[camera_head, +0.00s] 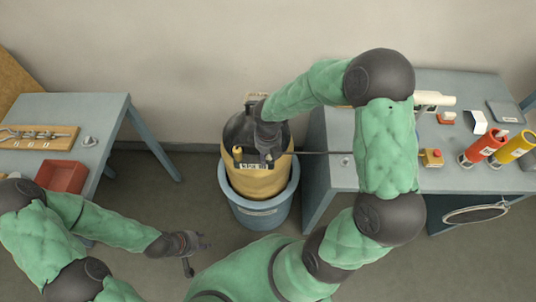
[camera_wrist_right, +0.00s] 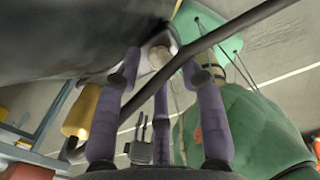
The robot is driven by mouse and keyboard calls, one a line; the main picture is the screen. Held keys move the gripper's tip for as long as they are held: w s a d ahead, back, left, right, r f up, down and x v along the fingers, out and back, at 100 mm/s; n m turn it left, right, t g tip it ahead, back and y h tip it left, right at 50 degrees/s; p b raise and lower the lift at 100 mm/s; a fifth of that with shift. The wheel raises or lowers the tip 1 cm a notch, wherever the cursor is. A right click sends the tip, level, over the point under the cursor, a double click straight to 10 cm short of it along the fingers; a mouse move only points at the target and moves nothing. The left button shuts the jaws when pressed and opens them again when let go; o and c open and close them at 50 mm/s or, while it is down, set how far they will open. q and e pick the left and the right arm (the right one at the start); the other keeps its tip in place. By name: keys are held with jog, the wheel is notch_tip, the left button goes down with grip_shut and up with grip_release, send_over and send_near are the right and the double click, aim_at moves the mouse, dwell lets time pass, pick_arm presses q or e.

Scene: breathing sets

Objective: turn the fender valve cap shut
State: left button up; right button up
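A yellow, black-topped vessel (camera_head: 257,183), seemingly the fender, stands in a blue tub (camera_head: 262,212). My right gripper (camera_head: 268,150) is over its top, pointing down, and hides part of it. In the right wrist view, my right gripper (camera_wrist_right: 160,72) has its fingers spread around a small pale round piece (camera_wrist_right: 158,56) near the fingertips, likely the valve cap. A gap shows on both sides, and I cannot tell whether any finger touches it. My left gripper (camera_head: 198,253) is open and empty above the floor, left of the tub.
A dark bar or hose (camera_wrist_right: 235,28) crosses beside the right fingers, and a yellow knob (camera_wrist_right: 82,110) stands to their left. A right bench (camera_head: 330,172) holds red and yellow cylinders. A left bench (camera_head: 98,105) carries a red bin (camera_head: 62,177).

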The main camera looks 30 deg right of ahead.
grip_shut()
jog(key=m, duration=0.3)
jog(key=shift+w+p, duration=0.1)
jog(key=shift+p, duration=0.3)
jog(key=m, duration=0.3)
jog(key=shift+w+m, duration=0.1)
jog(key=shift+m, duration=0.3)
jog(key=m, duration=0.5)
jog(key=shift+w+d, duration=0.1)
jog(key=m+b, duration=0.1)
jog(key=m, duration=0.5)
jog(key=shift+d, duration=0.1)
